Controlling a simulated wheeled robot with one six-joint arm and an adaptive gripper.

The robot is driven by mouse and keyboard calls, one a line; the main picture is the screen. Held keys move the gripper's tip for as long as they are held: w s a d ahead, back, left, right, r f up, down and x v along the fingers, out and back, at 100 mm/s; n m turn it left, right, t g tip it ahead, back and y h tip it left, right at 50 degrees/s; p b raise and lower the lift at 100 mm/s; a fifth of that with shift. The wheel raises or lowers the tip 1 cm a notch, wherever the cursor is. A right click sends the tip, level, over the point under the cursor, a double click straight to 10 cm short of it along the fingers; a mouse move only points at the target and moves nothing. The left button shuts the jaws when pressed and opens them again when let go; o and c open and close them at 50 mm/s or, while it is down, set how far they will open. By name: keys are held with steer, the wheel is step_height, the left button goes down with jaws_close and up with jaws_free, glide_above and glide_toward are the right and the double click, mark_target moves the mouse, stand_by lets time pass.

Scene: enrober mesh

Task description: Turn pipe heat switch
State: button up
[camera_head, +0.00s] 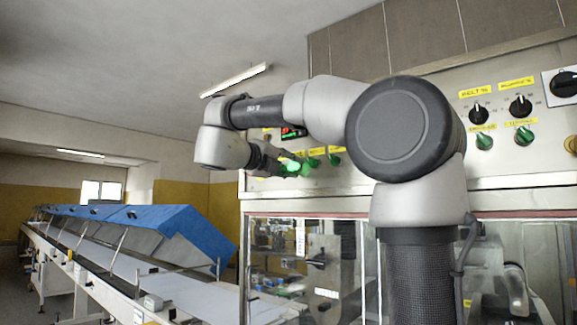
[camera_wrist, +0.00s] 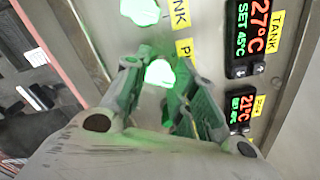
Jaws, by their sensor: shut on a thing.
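The pipe heat switch (camera_wrist: 160,73) is a lit green knob on the metal panel, beside a yellow label (camera_wrist: 185,48) of which only a "P" shows. My gripper (camera_wrist: 158,84) is shut on this knob, one finger on each side; the fingers hide part of it and take on its green glow. In the head view my gripper (camera_head: 284,164) reaches the left end of the control panel, at a glowing green knob. The exact angle of the knob cannot be told.
Another lit green knob (camera_wrist: 140,10), labelled TANK, is close above. Two temperature displays, the tank one (camera_wrist: 246,35) and a lower one (camera_wrist: 241,104), sit to the right. More knobs (camera_head: 484,141) line the panel. A conveyor with blue covers (camera_head: 165,222) stands at left.

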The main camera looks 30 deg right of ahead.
steer(key=shift+f, duration=0.1)
steer(key=o, duration=1)
steer(key=shift+a, duration=0.1)
steer(key=v, duration=1.1)
steer(key=shift+s+a, duration=0.15)
steer(key=shift+a, duration=0.25)
